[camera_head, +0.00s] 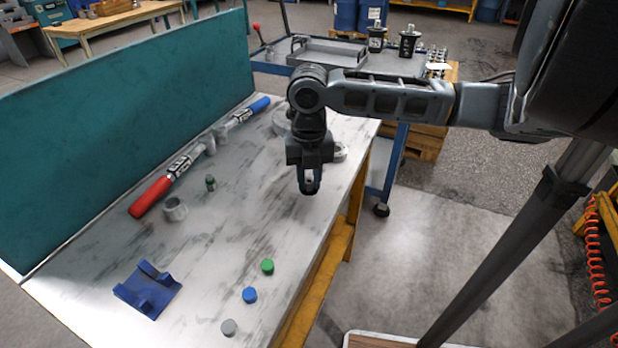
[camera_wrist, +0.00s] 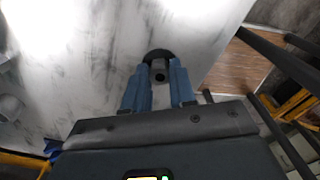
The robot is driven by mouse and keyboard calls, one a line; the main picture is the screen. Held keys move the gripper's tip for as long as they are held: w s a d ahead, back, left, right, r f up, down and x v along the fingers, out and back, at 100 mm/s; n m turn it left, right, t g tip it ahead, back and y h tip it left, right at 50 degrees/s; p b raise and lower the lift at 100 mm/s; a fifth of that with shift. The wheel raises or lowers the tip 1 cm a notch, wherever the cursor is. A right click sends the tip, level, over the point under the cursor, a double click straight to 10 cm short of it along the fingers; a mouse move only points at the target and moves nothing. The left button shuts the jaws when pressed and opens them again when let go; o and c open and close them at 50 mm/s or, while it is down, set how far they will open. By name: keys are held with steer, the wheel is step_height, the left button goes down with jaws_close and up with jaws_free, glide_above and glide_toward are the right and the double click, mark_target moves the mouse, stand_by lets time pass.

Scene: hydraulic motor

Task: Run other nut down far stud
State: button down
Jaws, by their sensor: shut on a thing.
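My gripper (camera_head: 309,188) points down over the right part of the workbench, near its right edge. In the wrist view its two blue fingers (camera_wrist: 160,72) are closed on a small dark round piece with a grey centre (camera_wrist: 159,74), which I take to be the nut. The piece is mostly hidden by the fingers in the head view. A grey round body (camera_head: 283,122), perhaps the motor, stands behind the gripper, partly covered by my arm. A pale round flange (camera_head: 341,152) shows just right of the gripper. I cannot make out the far stud.
A grey ring (camera_head: 175,209), a blue cradle (camera_head: 147,290) and green (camera_head: 267,266), blue (camera_head: 249,295) and grey (camera_head: 228,327) caps sit on the bench (camera_head: 215,265). A cart (camera_head: 405,105) stands behind.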

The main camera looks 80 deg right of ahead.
mark_target(309, 181)
steer(key=shift+r+p, duration=1.4)
steer(key=shift+r, duration=0.7)
